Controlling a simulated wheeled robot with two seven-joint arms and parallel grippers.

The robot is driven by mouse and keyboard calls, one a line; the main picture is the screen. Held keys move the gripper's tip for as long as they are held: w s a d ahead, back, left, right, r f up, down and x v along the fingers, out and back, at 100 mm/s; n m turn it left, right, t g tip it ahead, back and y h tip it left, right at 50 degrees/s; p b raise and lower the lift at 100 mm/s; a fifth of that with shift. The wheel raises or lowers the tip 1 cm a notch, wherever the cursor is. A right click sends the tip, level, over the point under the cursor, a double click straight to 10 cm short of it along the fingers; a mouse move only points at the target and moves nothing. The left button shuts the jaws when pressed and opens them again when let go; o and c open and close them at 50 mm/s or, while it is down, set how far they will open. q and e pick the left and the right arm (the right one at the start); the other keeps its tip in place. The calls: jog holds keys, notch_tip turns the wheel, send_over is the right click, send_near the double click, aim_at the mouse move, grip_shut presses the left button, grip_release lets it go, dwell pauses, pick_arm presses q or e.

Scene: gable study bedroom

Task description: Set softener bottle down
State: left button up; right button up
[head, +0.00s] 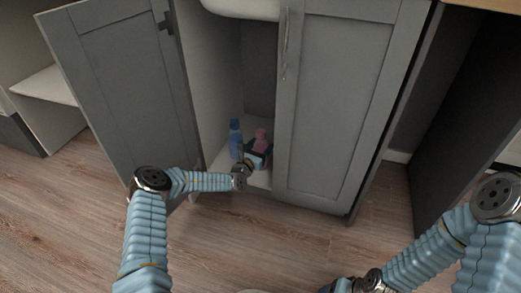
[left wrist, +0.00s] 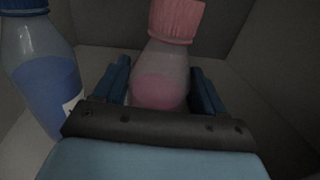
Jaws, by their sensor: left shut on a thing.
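The softener bottle, a clear bottle with pink liquid and a pink cap (head: 261,136), is inside the open cabinet in the head view. My left gripper (head: 258,155) reaches in through the open door and is shut on this bottle. In the left wrist view the bottle (left wrist: 162,80) stands between the two dark blue fingers of the left gripper (left wrist: 160,90), tilted slightly in the picture. Its lower part is hidden by the gripper, so I cannot tell whether its base touches the cabinet floor. My right gripper is not clearly shown; only its arm shows at the lower right.
A blue bottle (head: 235,139) stands in the cabinet just left of the softener; it also shows in the left wrist view (left wrist: 40,75). The left cabinet door (head: 120,90) is swung open, and the right door (head: 335,110) is shut.

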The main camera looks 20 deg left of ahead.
pick_arm(q)
jog(key=o, duration=1.3)
jog(key=shift+s+a+p, duration=0.1)
jog(key=shift+s+p, duration=0.2)
jog(key=shift+s, duration=0.05)
jog(key=s+a+p, duration=0.2)
jog(key=s+p, duration=0.1)
jog(key=s, duration=0.8)
